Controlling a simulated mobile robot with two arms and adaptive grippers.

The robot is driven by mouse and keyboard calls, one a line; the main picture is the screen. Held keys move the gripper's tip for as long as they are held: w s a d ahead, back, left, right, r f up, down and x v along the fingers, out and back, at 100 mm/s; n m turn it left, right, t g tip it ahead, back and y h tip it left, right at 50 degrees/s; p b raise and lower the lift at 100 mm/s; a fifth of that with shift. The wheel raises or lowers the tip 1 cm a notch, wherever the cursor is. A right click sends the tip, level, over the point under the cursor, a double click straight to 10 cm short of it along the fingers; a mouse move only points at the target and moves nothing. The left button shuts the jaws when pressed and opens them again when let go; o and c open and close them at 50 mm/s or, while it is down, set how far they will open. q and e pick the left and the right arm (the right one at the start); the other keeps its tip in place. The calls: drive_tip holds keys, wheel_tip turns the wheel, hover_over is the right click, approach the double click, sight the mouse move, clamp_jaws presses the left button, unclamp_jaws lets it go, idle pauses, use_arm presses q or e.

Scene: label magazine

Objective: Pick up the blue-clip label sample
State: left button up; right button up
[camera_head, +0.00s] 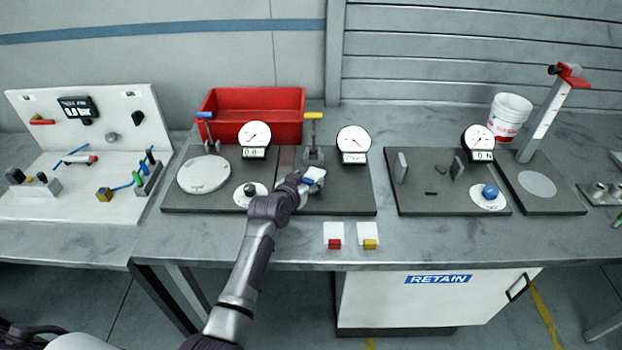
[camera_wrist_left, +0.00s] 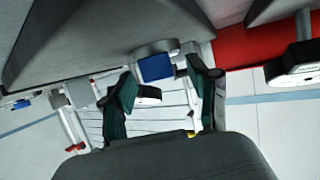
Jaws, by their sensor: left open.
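The blue-clip label sample (camera_head: 316,173) is a small white piece with a blue part, on the dark middle board in the head view. My left gripper (camera_head: 302,186) reaches it from the front and partly hides it. In the left wrist view, the blue clip (camera_wrist_left: 156,67) appears between the two spread fingers of my left gripper (camera_wrist_left: 165,92), with a gap visible on both sides. The gripper is open. A red-clip sample (camera_head: 334,235) and a yellow-clip sample (camera_head: 369,236) lie near the table's front edge. My right gripper is not in view.
Dial gauges (camera_head: 254,135) and toggle-handled fixtures (camera_head: 313,133) stand behind the gripper. A red bin (camera_head: 250,101) is at the back. The table strip (camera_head: 290,245) around the front samples is bare.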

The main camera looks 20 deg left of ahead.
use_arm(q)
drive_tip(key=shift+c, duration=0.3)
drive_tip(key=c, duration=0.9)
drive_tip(key=shift+c, duration=0.2)
